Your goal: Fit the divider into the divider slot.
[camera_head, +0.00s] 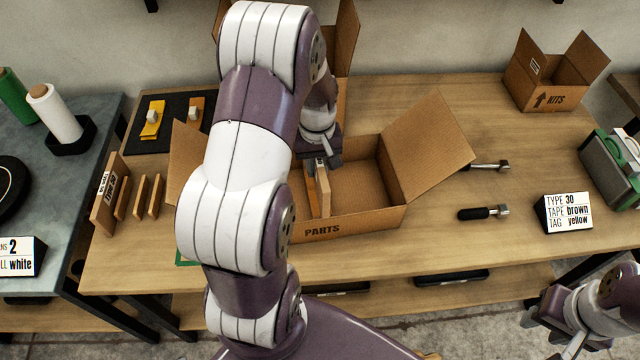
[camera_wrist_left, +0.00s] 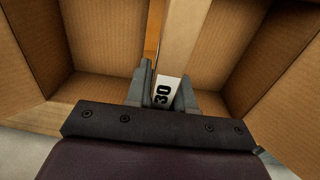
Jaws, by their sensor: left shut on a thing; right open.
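The wooden divider (camera_head: 324,192) is upright inside the open cardboard PARTS box (camera_head: 365,224), left of its middle. My left gripper (camera_head: 318,162) is above it with its fingers shut on its top edge. In the left wrist view the fingers (camera_wrist_left: 163,88) close around a white label reading 30, and the tan divider (camera_wrist_left: 185,40) runs away between the box walls. A thin orange-brown strip (camera_wrist_left: 154,30) stands close beside it. The divider slot is not clearly visible, and I cannot tell whether the divider is seated. My right gripper (camera_head: 560,338) is open, away at the lower right.
Several upright wooden boards (camera_head: 122,195) stand at the table's left. Two black-handled tools (camera_head: 484,212) and a TYPE 30 sign (camera_head: 564,213) lie to the right of the box. A KITS box (camera_head: 552,80) is at the back right. The box flaps stand open.

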